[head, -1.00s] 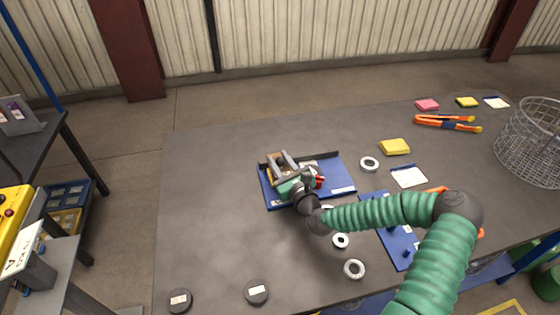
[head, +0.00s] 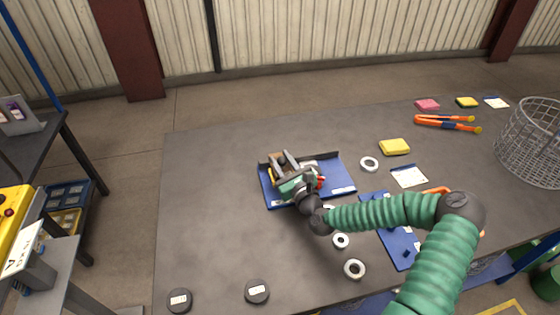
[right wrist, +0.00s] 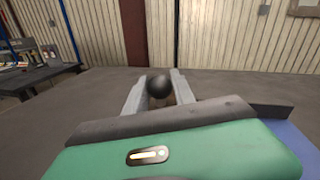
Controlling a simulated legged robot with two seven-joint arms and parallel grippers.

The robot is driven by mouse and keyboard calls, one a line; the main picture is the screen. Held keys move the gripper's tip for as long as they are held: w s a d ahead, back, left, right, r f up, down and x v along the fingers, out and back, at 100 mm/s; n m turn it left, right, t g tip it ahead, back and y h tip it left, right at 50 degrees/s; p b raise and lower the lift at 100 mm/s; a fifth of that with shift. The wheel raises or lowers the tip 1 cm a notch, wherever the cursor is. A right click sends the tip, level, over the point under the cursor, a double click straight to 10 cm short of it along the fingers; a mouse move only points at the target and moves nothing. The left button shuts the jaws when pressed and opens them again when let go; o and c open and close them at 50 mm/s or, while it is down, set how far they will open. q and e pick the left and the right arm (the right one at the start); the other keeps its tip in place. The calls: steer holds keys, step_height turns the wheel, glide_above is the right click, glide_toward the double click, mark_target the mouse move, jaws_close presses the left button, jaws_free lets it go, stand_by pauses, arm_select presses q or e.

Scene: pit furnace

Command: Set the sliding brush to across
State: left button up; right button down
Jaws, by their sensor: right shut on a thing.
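A blue board (head: 342,186) with a dark raised edge at its back lies on the grey table. My right gripper (head: 281,158) is over the left part of this board, and its arm comes in from the right. In the right wrist view, the two grey fingers (right wrist: 159,88) are shut on a round black knob (right wrist: 159,86). The knob appears to belong to the sliding brush on the board. The gripper and wrist hide most of the brush, so I cannot tell its setting. A small red part (head: 320,182) shows right beside the gripper. My left gripper is not in view.
Several pale rings, including one (head: 369,164), lie right of the board. A second blue board (head: 405,245) lies partly under my right arm. A yellow block (head: 395,147), orange tongs (head: 447,123) and a wire basket (head: 530,140) are further right. The table's left side is mostly clear.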

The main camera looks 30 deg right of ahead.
steer(key=shift+s+d, duration=0.3)
steer(key=shift+d, duration=0.55)
steer(key=shift+s+d, duration=0.25)
steer(key=shift+d, duration=0.6)
steer(key=c, duration=1.1)
jaws_free()
steer(key=s, duration=0.4)
steer(key=s+a, duration=0.1)
steer(key=s, duration=0.8)
steer(key=shift+a+f, duration=0.1)
steer(key=shift+a, duration=0.05)
steer(key=s+p, duration=0.3)
steer(key=shift+s+a+r+p, duration=0.1)
steer(key=shift+a+r+p, duration=0.1)
steer(key=shift+r+p, duration=0.15)
steer(key=shift+s+f, duration=0.2)
steer(key=shift+o, duration=0.2)
steer(key=shift+f, duration=0.15)
